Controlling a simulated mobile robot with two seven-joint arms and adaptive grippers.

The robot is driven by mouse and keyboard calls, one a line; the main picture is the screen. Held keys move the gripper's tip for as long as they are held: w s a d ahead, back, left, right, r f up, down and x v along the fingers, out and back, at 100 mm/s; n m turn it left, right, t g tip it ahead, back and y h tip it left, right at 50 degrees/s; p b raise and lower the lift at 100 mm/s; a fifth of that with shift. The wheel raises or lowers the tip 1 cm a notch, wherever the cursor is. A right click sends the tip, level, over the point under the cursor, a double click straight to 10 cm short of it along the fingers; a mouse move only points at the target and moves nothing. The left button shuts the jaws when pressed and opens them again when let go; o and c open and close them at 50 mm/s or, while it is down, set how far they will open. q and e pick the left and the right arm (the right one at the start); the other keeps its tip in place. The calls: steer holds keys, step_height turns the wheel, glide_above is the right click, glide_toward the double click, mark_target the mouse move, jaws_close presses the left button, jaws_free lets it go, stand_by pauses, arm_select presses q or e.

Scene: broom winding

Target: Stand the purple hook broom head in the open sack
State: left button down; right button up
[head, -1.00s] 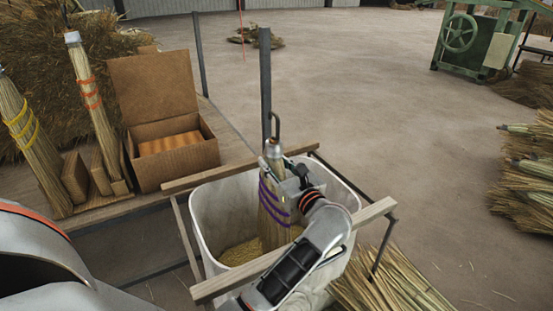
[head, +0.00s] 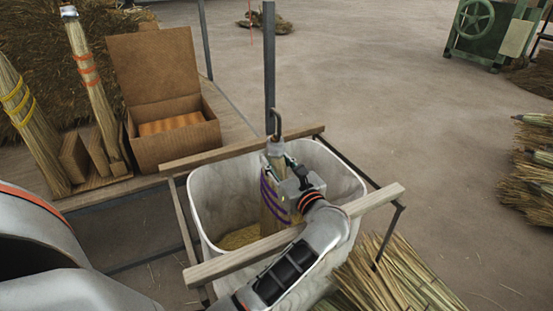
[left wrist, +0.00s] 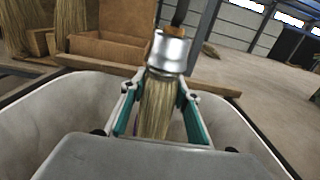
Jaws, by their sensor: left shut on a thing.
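The purple hook broom head (head: 270,205) has purple bands, a metal collar and a dark hook on top. It stands about upright inside the open sack (head: 208,190), a white bag hung in a wooden-railed frame, with loose straw at its bottom. My left gripper (head: 283,168) is shut on the broom head just below the collar. In the left wrist view the fingers (left wrist: 160,108) sit on both sides of the straw below the shiny collar. Whether the broom's lower end touches the sack's bottom is hidden by my arm and the near rail. My right gripper is out of view.
Wooden rails (head: 240,150) edge the sack. A cardboard box (head: 175,135) and broom heads with orange bands (head: 92,95) and yellow bands (head: 30,130) stand on the bench at left. A straw bundle (head: 395,280) lies right of the sack. A dark post (head: 269,60) rises behind.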

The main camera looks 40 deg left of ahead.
arm_select(q)
steer(key=shift+r, duration=0.1)
steer(key=c, duration=1.4)
jaws_free()
steer(key=shift+c, duration=0.2)
steer(key=v, duration=0.7)
steer(key=shift+s+d, duration=0.1)
steer(key=shift+d, duration=0.2)
